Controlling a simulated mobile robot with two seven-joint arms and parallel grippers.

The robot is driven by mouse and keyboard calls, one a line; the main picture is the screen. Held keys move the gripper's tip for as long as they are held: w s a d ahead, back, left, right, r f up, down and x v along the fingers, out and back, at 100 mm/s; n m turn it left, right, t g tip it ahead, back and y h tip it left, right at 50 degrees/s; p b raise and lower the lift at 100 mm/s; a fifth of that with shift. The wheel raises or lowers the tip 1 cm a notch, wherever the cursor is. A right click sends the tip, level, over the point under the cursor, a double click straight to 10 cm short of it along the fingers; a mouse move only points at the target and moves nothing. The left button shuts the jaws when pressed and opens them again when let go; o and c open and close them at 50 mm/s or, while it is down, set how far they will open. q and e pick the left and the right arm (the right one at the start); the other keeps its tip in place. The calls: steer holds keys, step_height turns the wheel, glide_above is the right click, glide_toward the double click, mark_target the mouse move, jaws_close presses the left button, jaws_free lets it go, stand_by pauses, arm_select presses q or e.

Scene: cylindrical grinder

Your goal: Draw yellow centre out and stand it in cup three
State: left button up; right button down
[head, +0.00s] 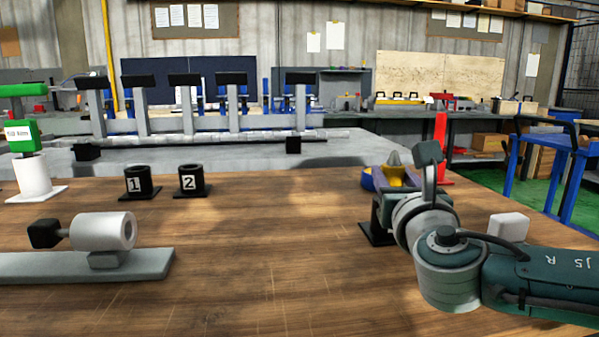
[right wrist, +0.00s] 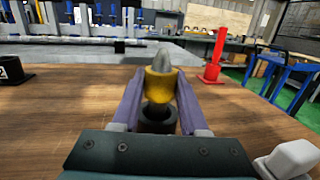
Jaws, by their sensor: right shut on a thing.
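The yellow centre (right wrist: 160,86) has a grey pointed tip and stands upright between the purple fingers of my right gripper (right wrist: 160,92), which is shut on it. In the head view the centre (head: 397,180) shows partly behind my right gripper (head: 392,180). A black cup (right wrist: 157,124) with a round opening sits just under the centre in the right wrist view. Its number is not visible. I cannot tell whether the centre's lower end is inside it. In the head view the black cup (head: 376,212) is mostly hidden by my arm. My left gripper is not in view.
Black cups marked 1 (head: 138,184) and 2 (head: 190,181) stand apart to the left. A white cylinder with a black knob (head: 102,231) rests on a grey base in front. A red post (head: 441,145) stands beyond my right gripper. The middle of the wooden table is clear.

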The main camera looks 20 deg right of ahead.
steer(key=shift+f+b, duration=0.7)
steer(key=shift+f, duration=0.1)
steer(key=shift+c, duration=2.2)
jaws_free()
steer(key=shift+o, duration=0.4)
steer(key=shift+f, duration=0.15)
steer(key=shift+s+a, duration=0.2)
steer(key=shift+s, duration=0.15)
steer(key=p+v, duration=0.2)
steer(key=v, duration=0.7)
steer(key=shift+s, duration=0.1)
